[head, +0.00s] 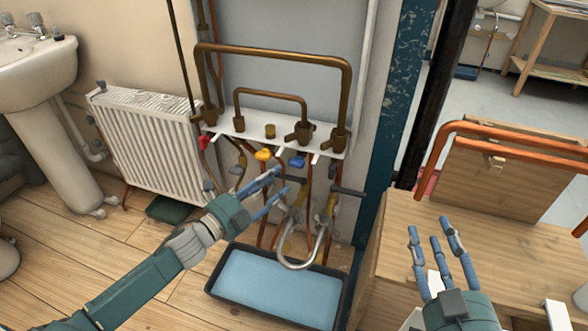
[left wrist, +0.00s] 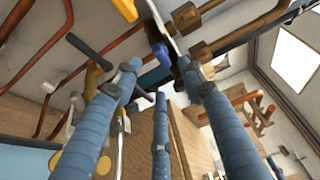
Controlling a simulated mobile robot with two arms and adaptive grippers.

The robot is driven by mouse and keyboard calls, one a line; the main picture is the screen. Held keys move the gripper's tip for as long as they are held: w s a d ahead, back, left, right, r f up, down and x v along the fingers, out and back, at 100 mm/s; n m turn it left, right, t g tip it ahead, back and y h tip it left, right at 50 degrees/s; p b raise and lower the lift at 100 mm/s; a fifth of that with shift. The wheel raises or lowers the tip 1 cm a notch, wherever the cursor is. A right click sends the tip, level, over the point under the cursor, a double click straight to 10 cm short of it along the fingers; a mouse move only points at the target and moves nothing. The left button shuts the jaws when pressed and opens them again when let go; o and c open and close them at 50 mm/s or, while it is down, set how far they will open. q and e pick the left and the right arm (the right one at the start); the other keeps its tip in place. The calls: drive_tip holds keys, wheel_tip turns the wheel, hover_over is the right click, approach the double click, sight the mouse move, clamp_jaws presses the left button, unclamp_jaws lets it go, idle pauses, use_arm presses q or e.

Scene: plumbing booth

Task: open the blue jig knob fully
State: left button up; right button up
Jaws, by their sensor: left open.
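The blue jig knob (head: 297,161) sits under the white pipe shelf, on the pipework right of a yellow knob (head: 263,154). In the left wrist view the blue knob (left wrist: 160,53) shows just beyond the fingertips. My left gripper (head: 279,189) is open, its fingers spread, below and slightly left of the blue knob in the head view. It holds nothing; whether a finger touches the knob is unclear. In the left wrist view its fingers (left wrist: 160,85) point up toward the knob. My right gripper (head: 438,232) is open and empty, in front of the wooden bench.
A red knob (head: 204,142) is at the shelf's left end. Black lever handles (head: 348,191) and a curved silver pipe (head: 298,264) are close to my left fingers. A blue tray (head: 275,287) lies on the floor below. The wooden bench (head: 400,222) stands at right.

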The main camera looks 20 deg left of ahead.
sight(297, 162)
use_arm(q)
drive_tip(key=b+x, duration=0.1)
drive_tip(key=x, duration=0.6)
drive_tip(key=shift+w+d, duration=0.15)
drive_tip(key=shift+w, duration=0.05)
use_arm(e)
wheel_tip(297, 162, up, 8)
drive_tip(key=t+y, duration=0.1)
drive_tip(key=t, duration=0.2)
drive_tip(key=shift+s+a+t, duration=0.35)
drive_tip(key=shift+t, duration=0.05)
use_arm(q)
drive_tip(key=shift+f, duration=0.1)
clamp_jaws()
